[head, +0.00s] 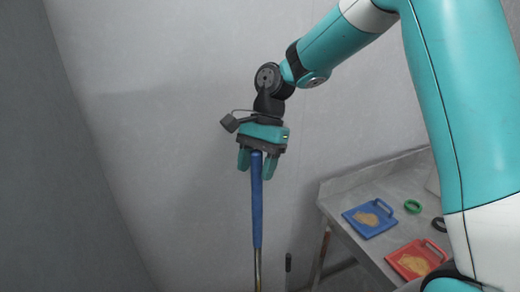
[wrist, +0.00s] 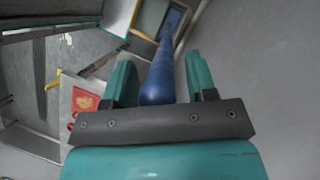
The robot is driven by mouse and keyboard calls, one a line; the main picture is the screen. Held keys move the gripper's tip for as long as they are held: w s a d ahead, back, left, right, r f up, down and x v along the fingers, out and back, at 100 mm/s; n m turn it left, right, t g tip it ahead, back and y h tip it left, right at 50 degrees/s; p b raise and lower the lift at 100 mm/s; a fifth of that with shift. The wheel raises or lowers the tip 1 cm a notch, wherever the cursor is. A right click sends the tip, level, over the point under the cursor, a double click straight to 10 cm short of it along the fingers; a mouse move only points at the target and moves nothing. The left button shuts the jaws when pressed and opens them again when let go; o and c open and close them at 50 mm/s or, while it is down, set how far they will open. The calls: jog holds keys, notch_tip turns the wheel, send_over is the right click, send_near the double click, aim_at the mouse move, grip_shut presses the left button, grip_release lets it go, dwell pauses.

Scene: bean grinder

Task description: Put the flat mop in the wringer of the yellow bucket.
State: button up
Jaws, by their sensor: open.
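My gripper (head: 257,172) is open, pointing down, with its teal fingers on either side of a blue handle (head: 257,205). The handle is upright, its top between the fingers, and its lower shaft is metal-coloured. I take it for the flat mop's handle; the head view cuts off its lower end. In the wrist view the handle (wrist: 160,75) runs away between the open fingers (wrist: 160,82), with a gap to each finger. The mop head is not clearly seen. I cannot make out the yellow bucket or its wringer in either view.
A thin dark upright piece (head: 288,262) stands right of the handle. Grey walls are close behind and left.

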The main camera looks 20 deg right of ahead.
jog(key=p+v, duration=0.3)
jog(key=v, duration=0.9)
jog(key=s+a+r+n+t, duration=0.1)
jog(key=s+a+r+n, duration=0.1)
jog(key=s+a+n, duration=0.85)
jog(key=s+d+f+n, duration=0.1)
jog(key=s+f+n, duration=0.1)
jog(key=s+n, duration=0.2)
jog(key=s+d+f+n+t, duration=0.1)
jog(key=s+n, duration=0.3)
jog(key=s, duration=0.6)
jog(key=shift+f+t, duration=0.3)
jog(key=shift+f, duration=0.15)
jog(key=shift+a, duration=0.1)
jog(key=shift+c, duration=0.3)
